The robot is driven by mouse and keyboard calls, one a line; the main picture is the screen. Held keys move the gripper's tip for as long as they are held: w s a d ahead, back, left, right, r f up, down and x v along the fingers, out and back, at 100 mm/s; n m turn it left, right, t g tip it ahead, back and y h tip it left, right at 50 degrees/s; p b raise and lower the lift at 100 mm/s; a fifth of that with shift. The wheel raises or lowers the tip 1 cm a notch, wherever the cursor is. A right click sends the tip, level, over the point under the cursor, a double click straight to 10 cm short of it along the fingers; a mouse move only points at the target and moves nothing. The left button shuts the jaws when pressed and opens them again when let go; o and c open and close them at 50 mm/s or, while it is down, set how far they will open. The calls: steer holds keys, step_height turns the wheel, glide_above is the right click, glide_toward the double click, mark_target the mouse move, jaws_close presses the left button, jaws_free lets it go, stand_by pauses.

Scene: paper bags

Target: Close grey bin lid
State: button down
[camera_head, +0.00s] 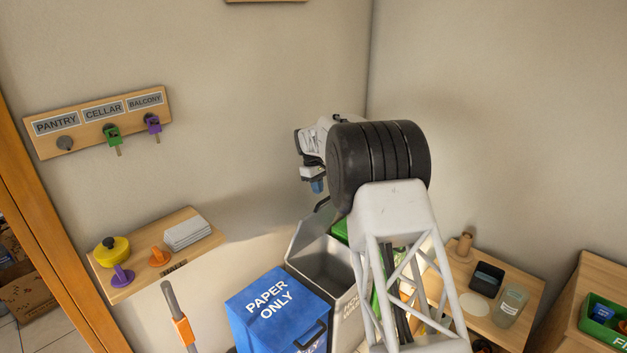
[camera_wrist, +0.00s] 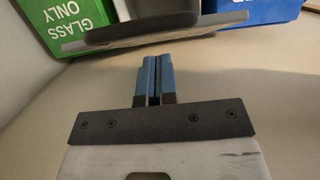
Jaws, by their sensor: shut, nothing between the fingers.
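The grey bin (camera_head: 322,262) stands between the blue and green bins, with its top open and its inside showing. Its lid (camera_head: 306,236) is raised at the back left, near the wall. In the wrist view the lid's edge (camera_wrist: 150,34) crosses the top of the picture, just beyond my fingertips. My gripper (camera_head: 318,186) is above the raised lid in the head view, with its blue fingers pointing down. In the wrist view the blue fingers (camera_wrist: 152,75) are together and hold nothing. I cannot tell whether they touch the lid. My arm hides part of the grey bin's right side.
A blue bin (camera_head: 262,297) marked PAPER ONLY stands left of the grey bin, its lid shut. A green bin (camera_wrist: 68,18) marked GLASS ONLY is mostly hidden by my arm in the head view. A wooden shelf (camera_head: 130,282) and key board (camera_head: 80,104) are on the left wall.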

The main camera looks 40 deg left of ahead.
steer(key=shift+d+f, duration=0.6)
steer(key=shift+d, duration=0.25)
steer(key=shift+d, duration=0.15)
